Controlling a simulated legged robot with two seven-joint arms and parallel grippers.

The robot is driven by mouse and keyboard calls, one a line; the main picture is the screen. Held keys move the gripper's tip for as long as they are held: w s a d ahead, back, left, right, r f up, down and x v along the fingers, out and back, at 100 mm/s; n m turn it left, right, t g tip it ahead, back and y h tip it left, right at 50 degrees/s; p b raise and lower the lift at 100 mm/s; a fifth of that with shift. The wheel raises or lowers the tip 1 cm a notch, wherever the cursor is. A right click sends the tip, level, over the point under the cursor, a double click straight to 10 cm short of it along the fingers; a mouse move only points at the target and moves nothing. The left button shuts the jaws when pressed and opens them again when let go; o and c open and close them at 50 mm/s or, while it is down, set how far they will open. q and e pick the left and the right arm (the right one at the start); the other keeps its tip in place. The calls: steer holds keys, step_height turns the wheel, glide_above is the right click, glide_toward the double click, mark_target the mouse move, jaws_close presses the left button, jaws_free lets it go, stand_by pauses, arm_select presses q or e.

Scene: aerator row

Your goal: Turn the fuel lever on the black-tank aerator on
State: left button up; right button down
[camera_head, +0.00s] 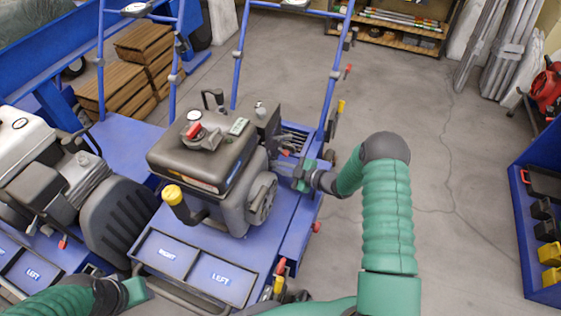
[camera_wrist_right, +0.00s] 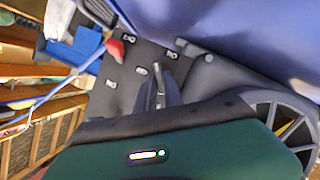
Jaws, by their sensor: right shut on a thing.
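The black-tank aerator (camera_head: 205,150) stands in the middle of the head view, on a blue frame. Its dark tank has a red-topped cap, and a yellow cap sits low at its front. My right gripper (camera_head: 300,178) reaches in from the right to the engine's right side. In the right wrist view its dark fingers (camera_wrist_right: 166,88) are closed on a small, thin grey lever in front of a dark labelled plate (camera_wrist_right: 128,75). The fingers hide most of that lever. My left gripper (camera_head: 125,292) is low at the left; its fingers are not clear.
A red-tipped lever (camera_wrist_right: 115,48) is close beside the fingers. Trays marked RIGHT and LEFT (camera_head: 222,278) lie in front of the engine. A second aerator with a light tank (camera_head: 25,140) stands at left. Blue handle bars (camera_head: 335,75) rise behind. Floor (camera_head: 450,160) at right is clear.

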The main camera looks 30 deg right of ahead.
steer(key=shift+d+m+g+y+p, duration=0.1)
steer(key=shift+m+g+y+p, duration=0.4)
steer(key=shift+m+g+p, duration=0.5)
steer(key=shift+d+f+m+g+y+p, duration=0.1)
steer(key=shift+m+g+y+p, duration=0.4)
steer(key=shift+m, duration=0.9)
steer(key=shift+w, duration=0.1)
steer(key=c, duration=1.5)
jaws_free()
steer(key=shift+o, duration=0.2)
steer(key=shift+d+r, duration=0.1)
steer(key=shift+r, duration=0.1)
